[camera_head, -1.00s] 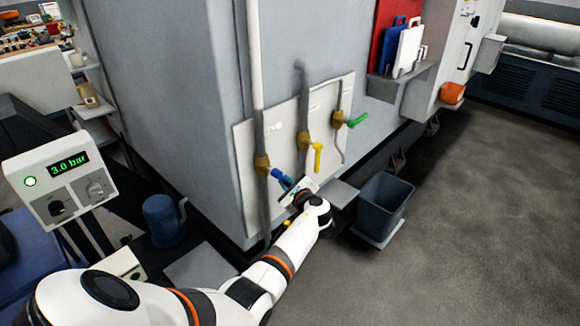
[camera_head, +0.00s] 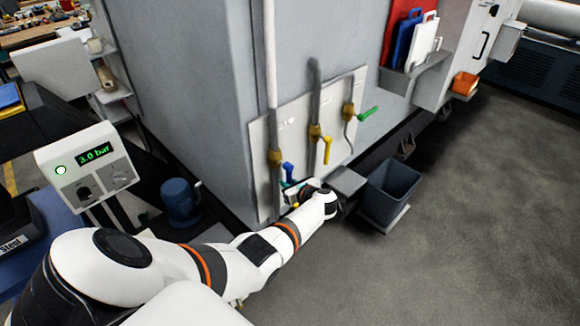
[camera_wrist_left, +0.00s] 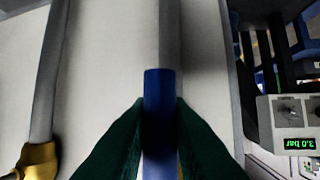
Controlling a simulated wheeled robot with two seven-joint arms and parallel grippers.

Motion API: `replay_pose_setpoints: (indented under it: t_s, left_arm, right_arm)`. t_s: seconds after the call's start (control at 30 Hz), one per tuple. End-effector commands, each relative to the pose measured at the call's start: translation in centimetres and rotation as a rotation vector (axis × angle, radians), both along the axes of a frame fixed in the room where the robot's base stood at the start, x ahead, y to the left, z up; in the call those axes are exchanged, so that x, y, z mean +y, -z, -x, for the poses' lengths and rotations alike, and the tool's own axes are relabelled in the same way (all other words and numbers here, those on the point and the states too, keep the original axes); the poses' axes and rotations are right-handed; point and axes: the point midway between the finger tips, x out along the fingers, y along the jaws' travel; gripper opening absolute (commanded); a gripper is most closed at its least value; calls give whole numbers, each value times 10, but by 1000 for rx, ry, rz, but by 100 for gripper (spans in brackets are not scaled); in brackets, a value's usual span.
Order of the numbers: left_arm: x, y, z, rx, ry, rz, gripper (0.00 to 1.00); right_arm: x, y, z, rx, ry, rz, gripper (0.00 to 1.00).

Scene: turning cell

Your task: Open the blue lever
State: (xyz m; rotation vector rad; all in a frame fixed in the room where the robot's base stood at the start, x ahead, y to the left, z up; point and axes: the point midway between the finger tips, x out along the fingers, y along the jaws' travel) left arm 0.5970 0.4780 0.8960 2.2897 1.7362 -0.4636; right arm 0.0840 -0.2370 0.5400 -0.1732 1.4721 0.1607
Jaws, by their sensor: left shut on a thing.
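The blue lever (camera_head: 287,169) sits on the brass-yellow valve body (camera_head: 273,158) of the leftmost pipe on the pale panel. It slants steeply down from the valve. In the left wrist view the blue lever (camera_wrist_left: 159,100) stands between my dark green fingers and looks in line with the grey pipe behind it. My left gripper (camera_head: 291,187), low at the panel and partly hidden by my own wrist, is shut on the lever. The left gripper's fingers (camera_wrist_left: 159,135) press on both sides of it. My right gripper is not in view.
A yellow lever (camera_head: 327,152) on the middle pipe hangs down close by on the right. A green lever (camera_head: 367,113) points right on the third pipe. A dark bin (camera_head: 389,192) stands right of my wrist. A gauge box (camera_head: 88,165) reads 3.0 bar.

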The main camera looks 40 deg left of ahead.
Motion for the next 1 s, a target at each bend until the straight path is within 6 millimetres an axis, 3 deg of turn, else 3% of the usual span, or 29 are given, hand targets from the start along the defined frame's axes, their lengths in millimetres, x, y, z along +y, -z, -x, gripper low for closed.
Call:
replay_pose_setpoints:
  t_s: [0.4,0.43,0.57,0.87,1.0]
  left_arm:
    - [1,0,1,12,-1,-3,0]
    - [1,0,2,12,-1,-3,20]
    - [1,0,1,11,-1,-3,39]
    - [-1,-1,1,8,0,-1,39]
    - [-14,-6,4,8,2,-1,39]
  right_arm:
    - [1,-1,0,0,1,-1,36]
    - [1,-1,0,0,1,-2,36]
    - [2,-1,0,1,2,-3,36]
    - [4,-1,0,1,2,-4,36]
    - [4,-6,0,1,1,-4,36]
